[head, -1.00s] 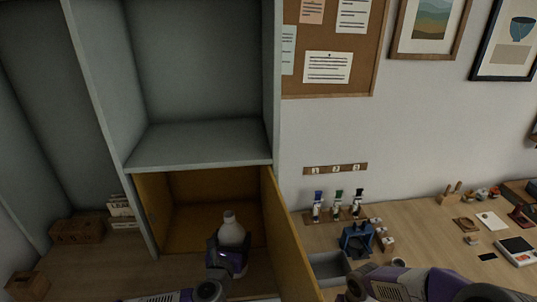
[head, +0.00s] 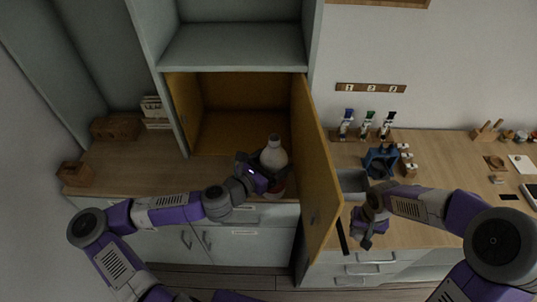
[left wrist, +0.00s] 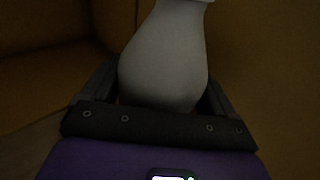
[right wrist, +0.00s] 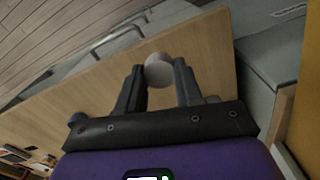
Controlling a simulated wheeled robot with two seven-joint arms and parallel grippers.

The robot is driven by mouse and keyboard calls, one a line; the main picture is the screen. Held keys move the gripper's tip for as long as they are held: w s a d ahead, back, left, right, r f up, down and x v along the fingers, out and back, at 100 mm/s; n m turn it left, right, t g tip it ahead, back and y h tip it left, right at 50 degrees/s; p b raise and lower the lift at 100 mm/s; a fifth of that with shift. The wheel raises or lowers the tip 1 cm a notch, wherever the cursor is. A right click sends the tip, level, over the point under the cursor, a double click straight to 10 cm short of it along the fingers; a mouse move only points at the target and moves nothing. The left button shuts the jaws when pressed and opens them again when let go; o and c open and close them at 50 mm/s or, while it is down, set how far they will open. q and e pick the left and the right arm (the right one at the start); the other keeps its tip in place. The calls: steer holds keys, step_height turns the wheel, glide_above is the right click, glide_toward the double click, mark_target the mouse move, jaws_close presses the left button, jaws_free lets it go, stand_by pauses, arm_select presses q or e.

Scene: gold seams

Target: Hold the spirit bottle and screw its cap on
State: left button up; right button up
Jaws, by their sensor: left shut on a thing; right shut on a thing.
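The spirit bottle (head: 274,157) is pale with a narrow neck and stands upright in front of the open yellow compartment. My left gripper (head: 258,178) is shut around its body. In the left wrist view the bottle (left wrist: 165,60) fills the space between the fingers; its top is cut off. My right gripper (head: 368,238) is near the counter's front edge, right of the yellow door. In the right wrist view it is shut on a round whitish cap (right wrist: 158,70) between its fingertips. The cap cannot be made out in the head view. The two grippers are apart, with the door between them.
The open yellow door (head: 316,190) sticks out toward me. Behind my right gripper are a grey bin (head: 352,182), a blue holder (head: 380,161) and several small bottles in a rack (head: 367,125). A wooden box (head: 73,173) stands at far left. The left counter (head: 140,175) is mostly clear.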

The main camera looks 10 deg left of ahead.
mark_target(274, 172)
arm_select(q)
steer(key=shift+s+d+r+m+g+h, duration=0.1)
steer(key=shift+s+d+m+g+h, duration=0.95)
steer(key=shift+h, duration=0.45)
steer(key=shift+s+d, duration=0.1)
steer(key=shift+d, duration=0.05)
steer(key=w+a+n+t+y, duration=0.4)
steer(key=w+a+n+y, duration=0.3)
steer(key=y, duration=0.3)
steer(key=shift+w+a+n+y, duration=0.35)
steer(key=shift+w+a, duration=0.1)
steer(key=shift+a, duration=0.15)
steer(key=shift+s, duration=0.1)
